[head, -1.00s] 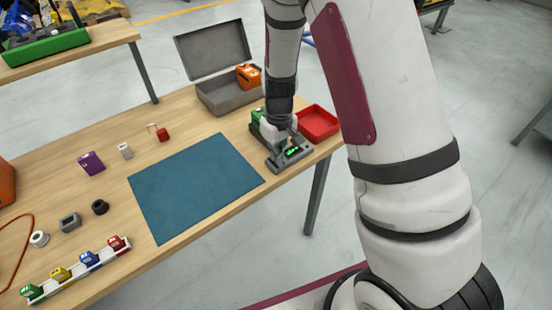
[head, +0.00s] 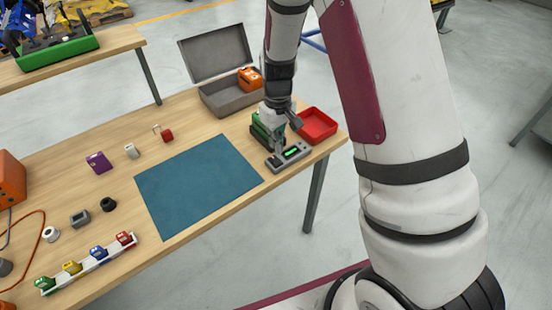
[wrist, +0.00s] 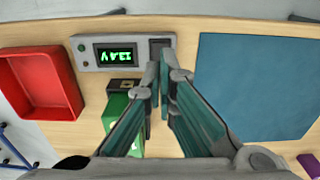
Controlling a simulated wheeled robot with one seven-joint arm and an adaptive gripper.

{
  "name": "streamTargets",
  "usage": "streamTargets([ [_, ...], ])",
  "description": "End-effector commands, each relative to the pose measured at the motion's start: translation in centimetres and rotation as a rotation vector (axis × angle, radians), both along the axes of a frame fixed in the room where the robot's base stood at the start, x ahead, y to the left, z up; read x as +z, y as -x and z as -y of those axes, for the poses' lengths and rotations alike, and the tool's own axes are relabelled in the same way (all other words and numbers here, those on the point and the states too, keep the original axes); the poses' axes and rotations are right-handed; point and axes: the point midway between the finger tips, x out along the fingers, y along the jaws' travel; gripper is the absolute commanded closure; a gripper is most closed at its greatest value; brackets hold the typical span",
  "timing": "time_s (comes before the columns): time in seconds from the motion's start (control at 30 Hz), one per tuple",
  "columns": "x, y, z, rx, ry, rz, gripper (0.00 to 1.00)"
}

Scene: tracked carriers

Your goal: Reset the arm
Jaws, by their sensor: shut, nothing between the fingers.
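My gripper (wrist: 162,72) is shut and empty. In the wrist view its fingertips are together just in front of a grey meter (wrist: 122,52) with a lit green display, close to the meter's dark square pad. In the head view my gripper (head: 292,123) is above and behind the meter (head: 289,154) at the table's right end. A green block with a black part (wrist: 121,118) is beside the left finger in the wrist view, partly hidden by it. Whether the fingers touch anything is hard to tell.
A red tray (head: 318,122) is right of my gripper. An open grey case (head: 228,98) with an orange thing (head: 250,77) stands behind it. A bare blue mat (head: 198,187) is to the left. A white rack (head: 89,264) with coloured blocks lies at the front left.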

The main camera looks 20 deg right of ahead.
Motion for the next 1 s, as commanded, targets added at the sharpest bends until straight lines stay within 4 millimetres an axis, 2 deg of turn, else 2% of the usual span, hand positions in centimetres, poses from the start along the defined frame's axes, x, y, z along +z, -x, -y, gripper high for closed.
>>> streamTargets([
  [0.2, 1.0, 0.1, 0.0, 0.001, 0.000, -0.001, 1.00],
  [0.7, 1.0, 0.0, 0.0, 0.000, 0.000, 0.001, 1.00],
  [0.77, 1.7, 0.1, -0.1, -0.005, -0.005, 0.008, 1.00],
  [0.87, 4.1, 0.6, -0.2, -0.021, -0.018, 0.031, 1.00],
  [1.0, 9.3, 2.3, -0.6, -0.058, -0.047, 0.078, 1.00],
])
